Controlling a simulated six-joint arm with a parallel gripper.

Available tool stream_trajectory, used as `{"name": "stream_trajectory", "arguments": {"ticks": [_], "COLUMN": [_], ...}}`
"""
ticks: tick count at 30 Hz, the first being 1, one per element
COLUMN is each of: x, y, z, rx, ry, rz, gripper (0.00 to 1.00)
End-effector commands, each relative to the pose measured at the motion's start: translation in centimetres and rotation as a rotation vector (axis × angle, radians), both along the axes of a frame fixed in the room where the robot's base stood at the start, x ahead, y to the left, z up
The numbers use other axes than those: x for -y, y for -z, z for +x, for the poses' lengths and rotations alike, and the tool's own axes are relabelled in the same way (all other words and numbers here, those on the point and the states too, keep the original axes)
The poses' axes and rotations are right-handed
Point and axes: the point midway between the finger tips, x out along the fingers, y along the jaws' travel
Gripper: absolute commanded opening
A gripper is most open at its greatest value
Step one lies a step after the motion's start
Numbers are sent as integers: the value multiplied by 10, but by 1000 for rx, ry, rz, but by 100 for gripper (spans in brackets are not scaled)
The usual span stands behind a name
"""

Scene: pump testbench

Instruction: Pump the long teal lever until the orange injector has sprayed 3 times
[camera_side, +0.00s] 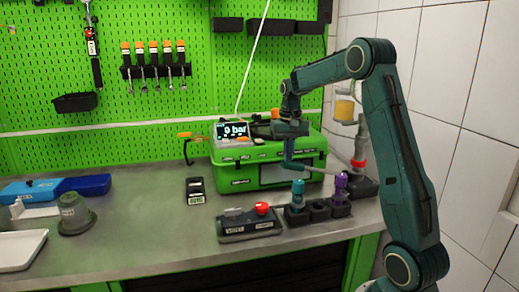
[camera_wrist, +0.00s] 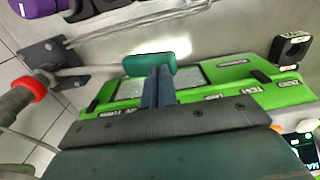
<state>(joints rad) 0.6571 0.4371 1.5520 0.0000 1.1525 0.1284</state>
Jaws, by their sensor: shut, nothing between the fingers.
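The long lever has a teal grip (camera_wrist: 150,66) and a thin grey rod that runs left to a dark base plate (camera_wrist: 50,52) in the wrist view. In the side view its grip (camera_side: 293,165) is in front of the green tester case (camera_side: 240,178). My gripper (camera_wrist: 158,70) is shut and empty, with its fingertips at the grip's near side. It also shows in the side view (camera_side: 288,157), pointing down just above the grip. I cannot tell whether they touch. An orange part, perhaps the injector (camera_side: 186,135), sticks out left of the case. No spray is visible. The display (camera_side: 232,130) reads 0 bar.
A black switch box with a red button (camera_side: 262,208) stands in front of the case, beside a holder with teal (camera_side: 298,193) and purple (camera_side: 341,186) bottles. An amber container (camera_side: 344,109) hangs at the right wall.

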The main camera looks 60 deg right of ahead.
Motion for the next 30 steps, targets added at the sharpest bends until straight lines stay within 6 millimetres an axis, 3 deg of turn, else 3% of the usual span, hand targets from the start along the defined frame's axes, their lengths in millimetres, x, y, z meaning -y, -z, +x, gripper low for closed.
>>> {"name": "stream_trajectory", "arguments": {"ticks": [21,30], "x": [0,0], "y": [-49,-58], "z": [0,0], "rx": [1,1], "ry": [0,0], "rz": [-1,-1], "gripper": [0,0]}}
